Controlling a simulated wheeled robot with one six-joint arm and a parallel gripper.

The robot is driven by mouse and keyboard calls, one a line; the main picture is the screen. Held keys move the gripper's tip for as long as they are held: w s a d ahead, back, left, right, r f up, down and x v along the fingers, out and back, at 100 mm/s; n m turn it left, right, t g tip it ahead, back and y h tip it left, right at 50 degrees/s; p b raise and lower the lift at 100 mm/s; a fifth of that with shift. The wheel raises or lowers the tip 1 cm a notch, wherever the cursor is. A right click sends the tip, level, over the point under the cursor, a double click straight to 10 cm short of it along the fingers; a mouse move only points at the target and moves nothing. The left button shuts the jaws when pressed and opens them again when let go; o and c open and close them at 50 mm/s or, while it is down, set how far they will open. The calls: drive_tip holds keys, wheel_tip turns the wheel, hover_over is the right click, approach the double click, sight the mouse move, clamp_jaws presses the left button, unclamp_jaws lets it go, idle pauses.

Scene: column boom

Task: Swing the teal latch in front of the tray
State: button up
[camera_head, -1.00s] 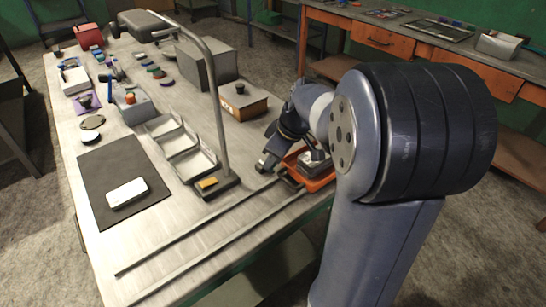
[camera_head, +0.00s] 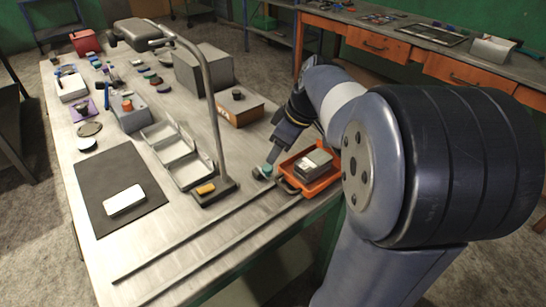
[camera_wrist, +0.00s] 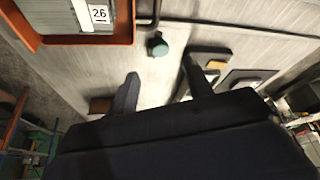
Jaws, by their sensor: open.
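The teal latch (camera_head: 262,171) is a small rounded piece on the table just left of the orange tray (camera_head: 322,188). In the wrist view the teal latch (camera_wrist: 157,46) lies close to the tray's rim (camera_wrist: 85,40), beside its dark handle. The tray holds a grey box (camera_head: 313,163) labelled 26. My gripper (camera_head: 271,158) is at the latch's upper right in the head view. In the wrist view my gripper (camera_wrist: 161,76) is open and empty, and the latch appears beyond the gap between its fingers. Contact with the latch cannot be told.
Two thin rails (camera_head: 200,237) run along the table from the tray toward the lower left. A bent grey post (camera_head: 212,115) stands on a dark base with a yellow block (camera_head: 205,189). A brown box (camera_head: 240,109) stands behind my gripper. The table between rails and black mat (camera_head: 100,177) is clear.

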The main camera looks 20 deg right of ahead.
sight(267, 167)
drive_tip(key=v, duration=0.4)
drive_tip(key=x, duration=1.1)
drive_tip(key=shift+b, duration=0.35)
drive_tip(key=shift+r, duration=0.1)
